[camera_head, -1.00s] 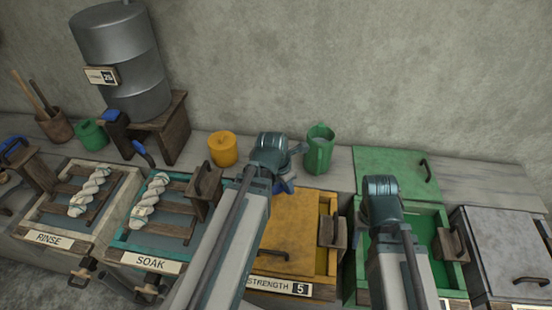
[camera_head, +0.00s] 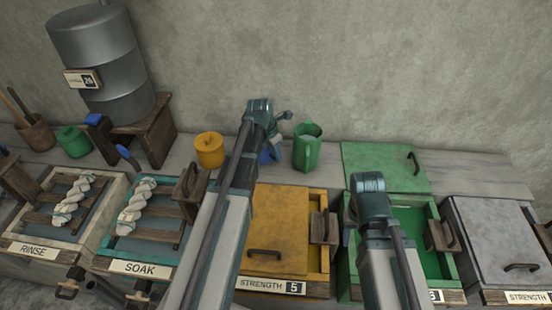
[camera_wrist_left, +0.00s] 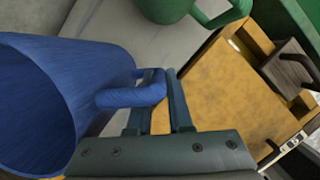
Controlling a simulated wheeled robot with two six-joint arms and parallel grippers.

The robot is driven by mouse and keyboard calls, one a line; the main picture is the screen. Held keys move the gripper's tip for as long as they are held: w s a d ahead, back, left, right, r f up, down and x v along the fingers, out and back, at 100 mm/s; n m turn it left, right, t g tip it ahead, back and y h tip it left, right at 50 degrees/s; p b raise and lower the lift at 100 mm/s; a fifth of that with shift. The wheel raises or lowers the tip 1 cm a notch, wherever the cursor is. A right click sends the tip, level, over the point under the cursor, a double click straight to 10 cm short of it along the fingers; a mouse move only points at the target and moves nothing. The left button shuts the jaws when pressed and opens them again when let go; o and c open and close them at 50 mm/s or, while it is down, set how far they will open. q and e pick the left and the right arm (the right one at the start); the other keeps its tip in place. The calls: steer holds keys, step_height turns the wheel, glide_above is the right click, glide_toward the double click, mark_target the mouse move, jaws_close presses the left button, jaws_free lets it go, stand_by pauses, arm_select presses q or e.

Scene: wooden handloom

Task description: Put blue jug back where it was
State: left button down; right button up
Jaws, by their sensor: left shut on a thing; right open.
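The blue jug (camera_head: 268,154) is between the orange pot (camera_head: 209,150) and the green jug (camera_head: 307,147) in the head view, largely hidden behind my left arm. My left gripper (camera_wrist_left: 155,92) is shut on its handle in the left wrist view, where the jug's wide open mouth (camera_wrist_left: 35,100) faces left. I cannot tell whether its base touches the shelf. My right gripper (camera_head: 370,190) is over the open green vat (camera_head: 412,222); its wrist hides the fingers.
The shelf (camera_head: 480,172) runs along the wall. A green lid (camera_head: 385,166) lies on it behind the green vat. The orange vat's lid (camera_head: 275,225) lies in front of the blue jug. A grey lidded vat (camera_head: 500,235) is at right, soak and rinse trays at left.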

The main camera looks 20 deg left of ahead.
arm_select(q)
steer(key=shift+w+a, duration=0.15)
steer(key=shift+w, duration=0.3)
steer(key=b+x, duration=0.3)
steer(key=shift+s+a+f+b, duration=0.25)
steer(key=shift+f+b, duration=0.05)
steer(key=shift+f, duration=0.1)
steer(key=shift+f, duration=0.25)
steer(key=c, duration=0.8)
jaws_free()
steer(key=shift+r, duration=0.15)
steer(key=shift+c, duration=0.2)
steer(key=shift+r, duration=0.15)
